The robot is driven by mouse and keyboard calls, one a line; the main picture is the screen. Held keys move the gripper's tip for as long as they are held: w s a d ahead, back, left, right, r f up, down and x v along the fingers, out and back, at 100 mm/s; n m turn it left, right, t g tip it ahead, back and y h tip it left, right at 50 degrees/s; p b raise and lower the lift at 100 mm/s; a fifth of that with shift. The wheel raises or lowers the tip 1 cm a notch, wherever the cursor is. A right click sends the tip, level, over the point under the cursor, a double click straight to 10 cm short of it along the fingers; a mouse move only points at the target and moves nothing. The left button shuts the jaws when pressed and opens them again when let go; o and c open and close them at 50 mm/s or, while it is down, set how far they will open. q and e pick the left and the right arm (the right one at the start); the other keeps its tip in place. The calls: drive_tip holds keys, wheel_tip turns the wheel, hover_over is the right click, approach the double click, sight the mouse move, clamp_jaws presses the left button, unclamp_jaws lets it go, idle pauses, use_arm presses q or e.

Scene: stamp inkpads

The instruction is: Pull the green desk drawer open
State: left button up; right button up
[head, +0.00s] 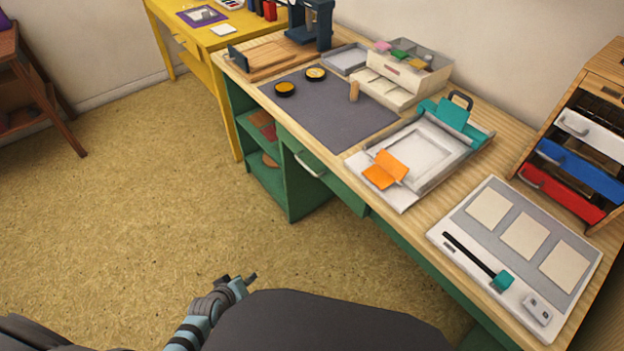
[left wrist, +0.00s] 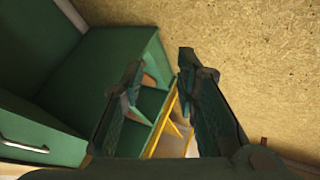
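The green desk drawer (head: 322,176) is in the desk's front under the wooden top, and its front looks flush with the desk. Its metal bar handle (head: 309,166) faces the floor area; a handle also shows at the lower left of the left wrist view (left wrist: 25,145). My left gripper (head: 245,280) is low in front of the desk, well apart from the handle. In the left wrist view its two fingers (left wrist: 160,75) are spread with nothing between them. My right gripper is not in view.
Left of the drawer is a green open-shelf cabinet (head: 262,150). A yellow table (head: 190,45) stands beyond it. The desk top (head: 408,212) carries a grey mat (head: 330,110), inkpads, a press frame and trays. The floor (head: 130,170) before the desk is clear.

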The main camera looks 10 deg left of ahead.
use_arm(q)
drive_tip(key=w+d+r+n+t+h+b, duration=0.1)
drive_tip(key=w+r+n+t+b, duration=0.1)
drive_tip(key=w, duration=0.3)
drive_tip(key=w+d+r+n+t+b, duration=0.1)
drive_tip(key=w+r+b, duration=0.15)
drive_tip(key=w, duration=0.35)
drive_tip(key=n+t+h+b, duration=0.3)
drive_tip(key=t+b, duration=0.1)
approach(305, 167)
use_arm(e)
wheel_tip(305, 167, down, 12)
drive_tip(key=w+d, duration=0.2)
use_arm(q)
drive_tip(key=b+x, duration=0.6)
drive_tip(key=x, duration=0.3)
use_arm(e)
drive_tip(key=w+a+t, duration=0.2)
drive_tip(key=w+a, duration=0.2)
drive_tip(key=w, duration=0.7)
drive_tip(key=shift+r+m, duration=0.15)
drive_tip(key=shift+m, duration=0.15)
use_arm(q)
drive_tip(key=shift+f, duration=0.1)
drive_tip(key=shift+c, duration=0.4)
clamp_jaws()
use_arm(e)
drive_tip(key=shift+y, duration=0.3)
